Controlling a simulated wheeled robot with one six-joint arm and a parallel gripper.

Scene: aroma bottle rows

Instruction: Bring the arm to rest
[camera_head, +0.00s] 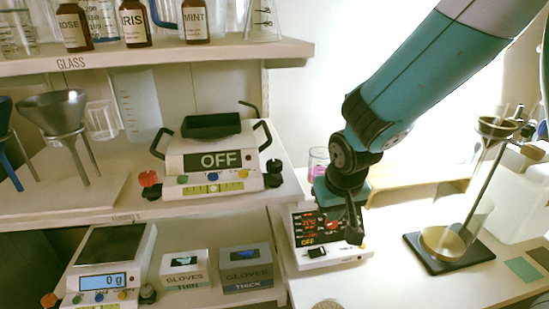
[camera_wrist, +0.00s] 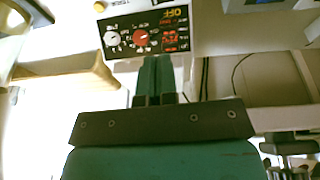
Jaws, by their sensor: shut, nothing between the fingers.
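My gripper (camera_head: 354,232) hangs at the end of the teal arm, which reaches down from the upper right in the head view. Its fingers are in front of a white device with red digits and an OFF label (camera_head: 308,252). In the wrist view my gripper (camera_wrist: 155,60) shows as two teal fingers pressed together, with nothing between them. The same device (camera_wrist: 150,33) appears upside down just beyond the fingertips. I cannot tell whether the fingers touch it.
Labelled bottles (camera_head: 135,22) stand on the top shelf (camera_head: 170,55). Below are an OFF machine (camera_head: 212,160), funnels (camera_head: 55,110), a scale (camera_head: 105,280) and glove boxes (camera_head: 246,268). A funnel stand (camera_head: 450,250) is right of my gripper; the front counter (camera_head: 400,285) is mostly clear.

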